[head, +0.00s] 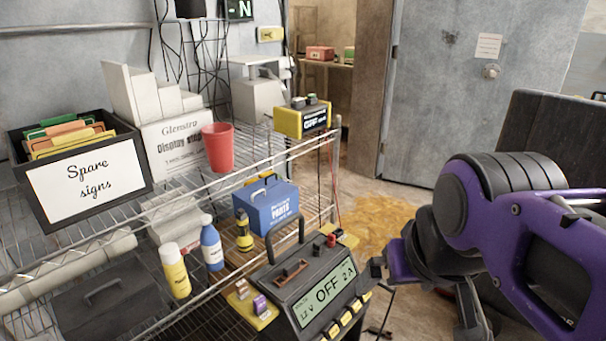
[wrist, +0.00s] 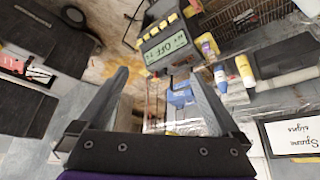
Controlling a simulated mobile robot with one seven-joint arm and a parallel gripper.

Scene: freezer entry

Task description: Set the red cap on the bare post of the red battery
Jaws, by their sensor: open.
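A red box-shaped thing (head: 320,53) stands on the far table at the back; it may be the red battery, but it is too small to make out its posts. A small red piece (head: 331,240) shows at the back right of the grey charger (head: 325,285); I cannot tell whether it is the red cap or a part of the charger. My gripper (wrist: 158,76) is open and empty in the wrist view, its two grey fingers wide apart. The charger shows upside down beyond them in the wrist view (wrist: 165,48). My purple arm is right of the charger in the head view.
The wire shelf (head: 215,190) bears a yellow battery (head: 303,119), a red cup (head: 217,147), a blue parts box (head: 267,205), bottles and a sign box (head: 85,180). Open floor (head: 385,222) lies beyond.

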